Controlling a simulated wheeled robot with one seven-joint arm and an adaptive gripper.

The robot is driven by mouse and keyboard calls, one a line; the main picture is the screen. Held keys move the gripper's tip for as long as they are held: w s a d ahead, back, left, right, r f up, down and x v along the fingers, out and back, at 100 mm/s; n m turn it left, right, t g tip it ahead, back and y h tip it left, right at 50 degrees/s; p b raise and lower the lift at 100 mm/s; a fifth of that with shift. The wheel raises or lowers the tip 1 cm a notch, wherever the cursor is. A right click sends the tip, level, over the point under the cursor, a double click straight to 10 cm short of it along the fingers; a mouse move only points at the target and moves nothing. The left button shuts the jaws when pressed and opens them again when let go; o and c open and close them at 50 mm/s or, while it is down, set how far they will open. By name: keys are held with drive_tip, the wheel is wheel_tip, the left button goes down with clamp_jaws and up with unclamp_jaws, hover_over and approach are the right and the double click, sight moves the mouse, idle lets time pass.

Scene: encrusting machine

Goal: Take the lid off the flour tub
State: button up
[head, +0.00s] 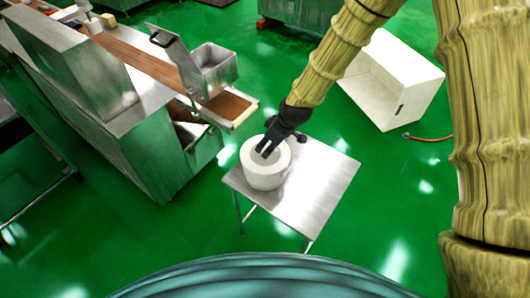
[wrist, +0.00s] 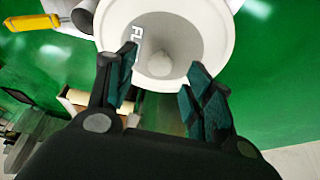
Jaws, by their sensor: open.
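The white flour tub (head: 264,178) stands upright on a small metal table. Its pale round top (head: 256,160) faces up, partly hidden by my gripper in the head view. My gripper (head: 266,152) is over the tub. In the wrist view its fingers (wrist: 162,64) are open, one on either side of the knob; I cannot tell whether they touch it.
The metal table (head: 320,185) has bare room right of the tub. A steel machine with a brown belt (head: 150,65) and hopper (head: 208,70) stands left. A white box (head: 385,85) is on the green floor behind. A yellow-handled tool (wrist: 30,24) shows in the wrist view.

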drive_tip(key=shift+p+x, duration=0.35)
drive_tip(key=shift+x, duration=1.15)
drive_tip(key=shift+c, duration=0.4)
drive_tip(key=c, duration=1)
